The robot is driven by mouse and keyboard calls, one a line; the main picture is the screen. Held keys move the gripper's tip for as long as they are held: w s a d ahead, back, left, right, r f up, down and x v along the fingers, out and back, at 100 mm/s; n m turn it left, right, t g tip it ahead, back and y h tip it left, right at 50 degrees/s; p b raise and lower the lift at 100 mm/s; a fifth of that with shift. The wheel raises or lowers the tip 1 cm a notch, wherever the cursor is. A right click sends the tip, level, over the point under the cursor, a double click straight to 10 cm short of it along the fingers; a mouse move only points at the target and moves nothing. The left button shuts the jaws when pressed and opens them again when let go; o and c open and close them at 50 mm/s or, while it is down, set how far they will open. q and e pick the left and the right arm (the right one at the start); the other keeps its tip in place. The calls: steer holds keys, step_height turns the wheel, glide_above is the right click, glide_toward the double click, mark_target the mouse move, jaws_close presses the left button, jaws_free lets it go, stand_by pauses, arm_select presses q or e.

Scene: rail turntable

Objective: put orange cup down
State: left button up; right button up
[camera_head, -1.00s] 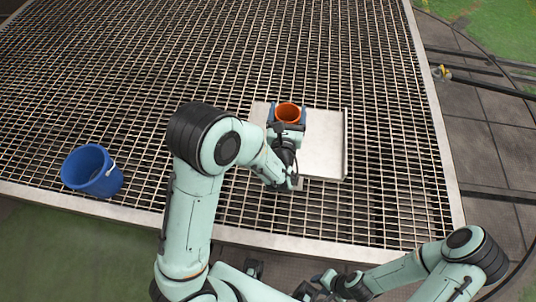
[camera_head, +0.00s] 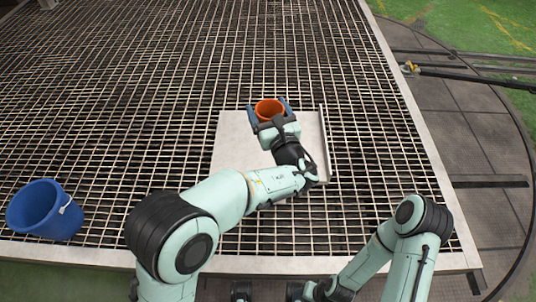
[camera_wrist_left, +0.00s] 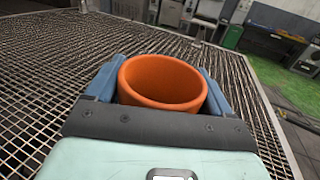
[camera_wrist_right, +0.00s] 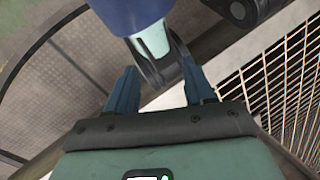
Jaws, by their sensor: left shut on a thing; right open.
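The orange cup (camera_head: 269,108) is held upright by my left gripper (camera_head: 268,112), over the far part of a pale tray or plate (camera_head: 233,140) on the grating. In the left wrist view the cup (camera_wrist_left: 162,80) sits between the two blue fingers, its open mouth showing an empty inside. Its base is hidden, so I cannot tell whether it touches the tray. My right gripper (camera_wrist_right: 160,92) is open and empty in its wrist view, with part of my own body beyond its fingers.
A blue bucket (camera_head: 43,210) stands on the grating's near left edge. The metal grating (camera_head: 150,110) is wide and otherwise mostly clear, with a pale border (camera_head: 420,130) at its right. The tray has a raised right edge (camera_head: 324,145). Rails and a dark floor lie beyond at right.

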arm_select(q)
step_height(320, 180, down, 16)
steer(key=b, duration=0.3)
arm_select(e)
steer(key=shift+t+h, duration=0.3)
steer(key=shift+t, duration=0.4)
steer(key=w+f, duration=0.1)
steer(key=w+d+f, duration=0.1)
steer(key=w+f, duration=0.1)
steer(key=w, duration=0.1)
steer(key=shift+d+f, duration=0.35)
steer(key=shift+f, duration=0.05)
steer(key=shift+w, duration=0.1)
arm_select(q)
steer(key=shift+f, duration=0.2)
steer(key=o, duration=1)
steer(key=shift+o, duration=0.2)
arm_select(e)
steer(key=shift+w+d+f, duration=0.1)
steer(key=shift+w+f, duration=0.05)
